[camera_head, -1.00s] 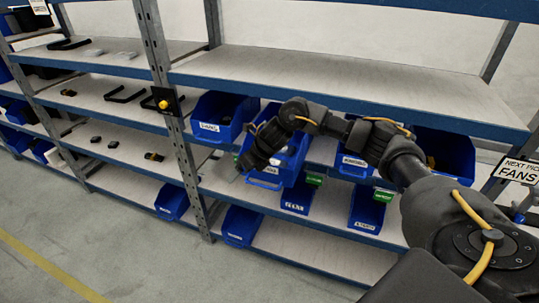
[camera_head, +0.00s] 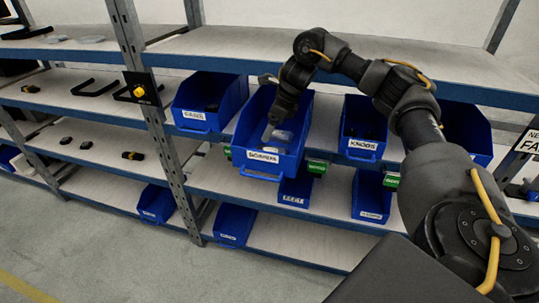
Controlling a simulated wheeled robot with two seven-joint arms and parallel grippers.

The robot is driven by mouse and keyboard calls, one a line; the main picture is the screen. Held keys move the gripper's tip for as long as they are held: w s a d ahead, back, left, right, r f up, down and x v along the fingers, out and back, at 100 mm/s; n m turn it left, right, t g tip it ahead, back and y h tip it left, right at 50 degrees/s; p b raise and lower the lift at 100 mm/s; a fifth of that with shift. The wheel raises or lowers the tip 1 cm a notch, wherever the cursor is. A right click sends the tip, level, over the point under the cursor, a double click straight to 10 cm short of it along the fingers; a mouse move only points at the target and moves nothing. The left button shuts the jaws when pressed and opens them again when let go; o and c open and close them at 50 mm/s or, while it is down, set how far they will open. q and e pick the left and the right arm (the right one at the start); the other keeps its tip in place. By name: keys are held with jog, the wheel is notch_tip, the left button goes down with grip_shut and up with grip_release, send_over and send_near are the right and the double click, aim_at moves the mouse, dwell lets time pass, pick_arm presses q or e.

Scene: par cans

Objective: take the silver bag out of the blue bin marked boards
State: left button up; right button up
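The blue bin (camera_head: 240,165) with a white label that appears to read BOARDS sits on the middle shelf, its front jutting past the shelf edge. Pale silver bags (camera_head: 284,135) lie inside it, towards the front. My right gripper (camera_head: 273,125) points down into the bin from above, its tips at or just above the silver bags. The fingertips are small and partly blend with the bags, so I cannot tell whether they are open or touching one. My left gripper is not in view.
Blue bins stand on both sides, one to the left (camera_head: 208,98) and one labelled KNOBS (camera_head: 362,125) to the right. The upper shelf (camera_head: 400,50) is behind and above my arm. A metal post (camera_head: 150,100) stands left. Smaller bins sit below.

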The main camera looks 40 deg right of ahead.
send_over(262, 149)
jog(key=s, duration=0.2)
jog(key=f, duration=0.4)
jog(key=shift+w+d+f, duration=0.2)
jog(key=shift+w+d, duration=0.05)
jog(key=shift+d, duration=0.05)
jog(key=shift+f+p, duration=0.25)
jog(key=shift+p, duration=0.35)
jog(key=p+x, duration=0.1)
jog(key=x, duration=0.3)
jog(key=shift+d+p, duration=0.15)
jog(key=shift+p, duration=0.25)
jog(key=shift+w+f, duration=0.2)
jog(key=shift+f, duration=0.15)
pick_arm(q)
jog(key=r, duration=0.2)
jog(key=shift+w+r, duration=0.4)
pick_arm(e)
jog(key=c, duration=1.1)
